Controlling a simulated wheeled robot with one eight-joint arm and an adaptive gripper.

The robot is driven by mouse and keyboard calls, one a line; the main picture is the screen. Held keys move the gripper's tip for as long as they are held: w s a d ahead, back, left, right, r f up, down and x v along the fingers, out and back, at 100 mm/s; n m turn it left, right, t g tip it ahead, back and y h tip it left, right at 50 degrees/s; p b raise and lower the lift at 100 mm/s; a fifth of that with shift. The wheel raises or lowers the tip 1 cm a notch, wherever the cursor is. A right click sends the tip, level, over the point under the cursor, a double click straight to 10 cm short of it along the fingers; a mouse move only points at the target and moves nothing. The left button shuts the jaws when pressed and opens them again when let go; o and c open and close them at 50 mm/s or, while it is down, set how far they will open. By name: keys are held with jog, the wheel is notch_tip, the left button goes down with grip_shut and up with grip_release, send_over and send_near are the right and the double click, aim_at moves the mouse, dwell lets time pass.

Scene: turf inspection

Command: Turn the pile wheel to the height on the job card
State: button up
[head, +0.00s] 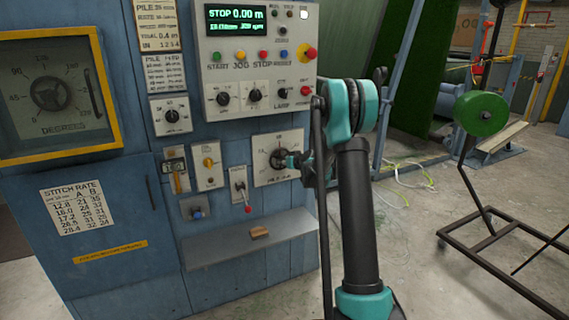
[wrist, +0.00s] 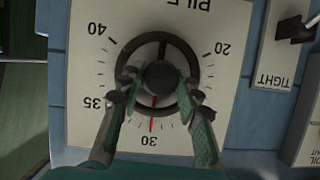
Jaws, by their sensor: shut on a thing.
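The pile wheel is a dark round handwheel (wrist: 163,42) with a central hub, on a white dial plate (wrist: 85,75) that appears upside down in the wrist view. The dial reads 20, 30, 35 and 40; a red line stands close to the 30 mark. In the head view the wheel (head: 278,158) is low on the blue panel, partly hidden by my gripper (head: 293,160). The job card (head: 157,22) is at the panel's top; its pile line is too blurred to read surely.
A control box (head: 258,45) with a green display, buttons and knobs is above the wheel. A red-tipped lever (head: 246,198) is left of it. A grey shelf (head: 215,250) sticks out below, with a small wooden block (head: 259,233). A green-reeled stand (head: 480,114) stands right.

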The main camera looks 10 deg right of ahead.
jog(key=shift+m, duration=0.3)
jog(key=m+y, duration=0.1)
jog(key=m, duration=0.1)
jog(key=m+y, duration=0.2)
jog(key=m, duration=0.1)
jog(key=m+y, duration=0.2)
jog(key=shift+d+f+m, duration=0.2)
jog(key=shift+d+m, duration=0.05)
jog(key=shift+m, duration=0.15)
dwell(0.4)
jog(key=o, duration=1.2)
jog(key=shift+w, duration=0.1)
jog(key=shift+c, duration=0.2)
jog(key=v, duration=1.2)
jog(key=shift+w+d, duration=0.1)
